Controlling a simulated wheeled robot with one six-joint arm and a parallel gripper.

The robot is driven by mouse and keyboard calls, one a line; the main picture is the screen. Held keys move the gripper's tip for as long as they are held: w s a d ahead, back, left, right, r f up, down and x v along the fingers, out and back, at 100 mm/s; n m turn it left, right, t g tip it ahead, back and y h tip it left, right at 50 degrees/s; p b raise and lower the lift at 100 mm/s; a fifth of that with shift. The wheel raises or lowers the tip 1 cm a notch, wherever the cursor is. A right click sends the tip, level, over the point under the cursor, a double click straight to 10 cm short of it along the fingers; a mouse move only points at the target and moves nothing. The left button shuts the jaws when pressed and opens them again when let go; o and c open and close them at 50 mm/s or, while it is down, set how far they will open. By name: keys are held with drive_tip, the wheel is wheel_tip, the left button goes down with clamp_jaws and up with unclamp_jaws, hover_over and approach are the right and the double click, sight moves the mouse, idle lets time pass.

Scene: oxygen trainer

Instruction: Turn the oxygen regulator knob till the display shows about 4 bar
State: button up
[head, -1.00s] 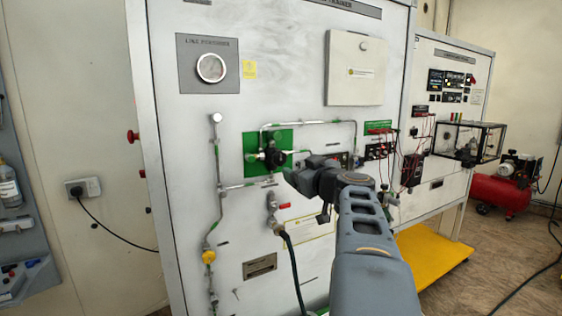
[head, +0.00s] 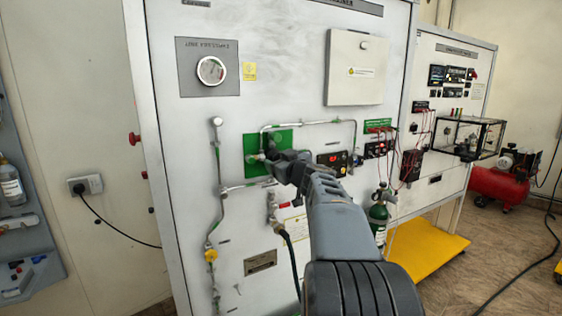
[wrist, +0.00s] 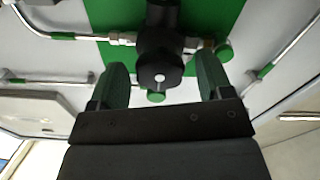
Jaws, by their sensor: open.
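The black regulator knob (wrist: 160,72) faces the camera in the wrist view, with a small white spot at its centre. It is fixed to a black valve body in front of a green plate (wrist: 215,16). My gripper (wrist: 162,82) is open, with one finger on each side of the knob and a visible gap on both sides. In the head view my gripper (head: 272,163) is in front of the green plate (head: 255,166) and hides the knob. A small display with red digits (head: 330,158) sits right of the plate; its reading is too small to tell.
A red-handled valve with a hose (head: 276,215) is below. A green cylinder (head: 379,214) stands right of my arm, near a yellow platform (head: 425,255).

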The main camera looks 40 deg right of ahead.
drive_tip(key=c, duration=0.9)
drive_tip(key=shift+f+m+b, duration=0.15)
drive_tip(key=shift+m+b, duration=0.15)
drive_tip(key=shift+b, duration=0.2)
drive_tip(key=shift+m+b, duration=3.75)
drive_tip(key=shift+m, duration=2.75)
drive_tip(key=shift+r, duration=0.2)
